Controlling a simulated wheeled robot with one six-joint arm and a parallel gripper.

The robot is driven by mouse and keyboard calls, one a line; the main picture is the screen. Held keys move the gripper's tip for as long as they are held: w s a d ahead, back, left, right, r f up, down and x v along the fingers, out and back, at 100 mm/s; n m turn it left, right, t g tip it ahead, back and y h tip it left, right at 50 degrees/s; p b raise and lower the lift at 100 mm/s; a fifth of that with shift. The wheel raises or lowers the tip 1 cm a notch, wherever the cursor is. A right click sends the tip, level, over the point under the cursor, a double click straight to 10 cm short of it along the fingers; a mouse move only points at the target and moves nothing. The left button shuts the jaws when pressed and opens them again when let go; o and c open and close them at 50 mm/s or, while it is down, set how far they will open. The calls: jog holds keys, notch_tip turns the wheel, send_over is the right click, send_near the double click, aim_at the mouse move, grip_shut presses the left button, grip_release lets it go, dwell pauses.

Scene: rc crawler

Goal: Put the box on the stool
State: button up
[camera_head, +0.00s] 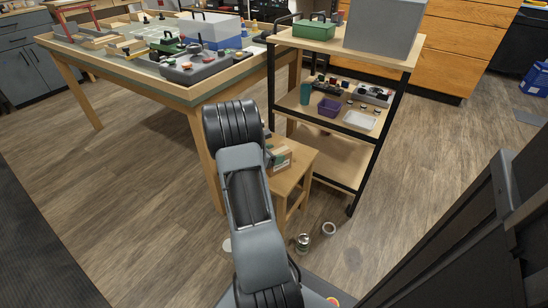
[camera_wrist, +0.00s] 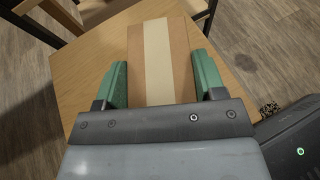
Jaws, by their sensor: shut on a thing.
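The box (camera_wrist: 160,60) is brown cardboard with a pale tape strip along its middle. My gripper (camera_wrist: 161,82) has its two green fingers shut on the box's left and right sides. The light wooden stool (camera_wrist: 90,85) fills the view under the box. In the head view the box (camera_head: 281,159) shows beside my arm, over the top of the stool (camera_head: 300,166), which stands between the workbench and the cart. I cannot tell whether the box touches the stool top or is slightly above it. My arm hides part of the stool and gripper.
A wooden workbench (camera_head: 190,98) with several tools and cases stands at the left. A shelved cart (camera_head: 345,128) is right behind the stool, close to it. A can (camera_head: 303,243) and a roll-like object (camera_head: 329,228) are on the floor. Open floor lies at the left.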

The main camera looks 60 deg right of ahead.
jog(key=shift+f, duration=0.2)
jog(key=shift+f, duration=0.15)
jog(key=o, duration=0.9)
